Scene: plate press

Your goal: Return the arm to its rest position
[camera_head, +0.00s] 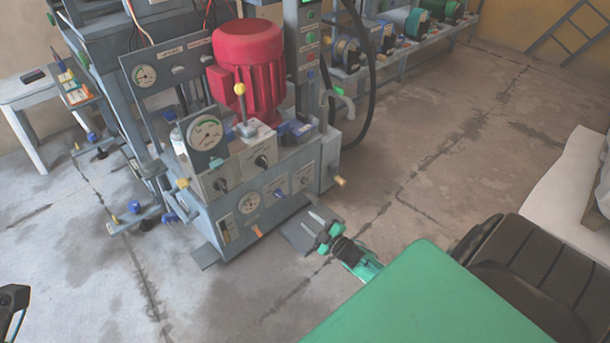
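My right gripper (317,228) is in the lower middle of the head view, in front of the press's lower right corner. Its fingers stand apart with nothing between them, and it appears clear of the machine. The green and black links of my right arm lead down to the lower right. A dark part at the left edge (14,300) looks like the end of my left arm. It is cut off by the frame, so its fingers cannot be judged. The grey plate press (290,225) has a red motor (252,65), a yellow-knobbed lever (241,105) and round gauges.
A yellow-tipped handle (340,181) sticks out at the press's right side. A black hose (370,90) hangs beside it. A white stool (30,95) stands at the left. A bench with several machines (395,50) runs along the back.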

